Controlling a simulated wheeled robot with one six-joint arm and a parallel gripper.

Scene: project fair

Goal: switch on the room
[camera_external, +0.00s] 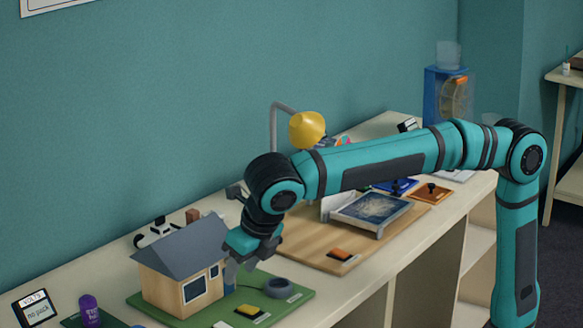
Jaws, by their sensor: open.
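A model house (170,285) with tan walls, a grey roof and windows stands on a green board (190,321) at the front left. A yellow-topped piece on a dark base (248,310), perhaps a switch, sits near the board's front edge. A dark grey round piece (278,287), like a ring or shallow dish, lies to its right and farther back. My gripper (238,270) points down beside the house's right end, over the board. It is open with nothing visible between the fingers. I cannot tell whether it touches the house.
A meter reading "VOLTS no pack" (37,309) and a purple cylinder (90,310) stand at left. A wooden board behind holds a panel (370,210) and an orange piece (340,254). A yellow lamp (306,129) stands near the wall. My arm hangs over the table.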

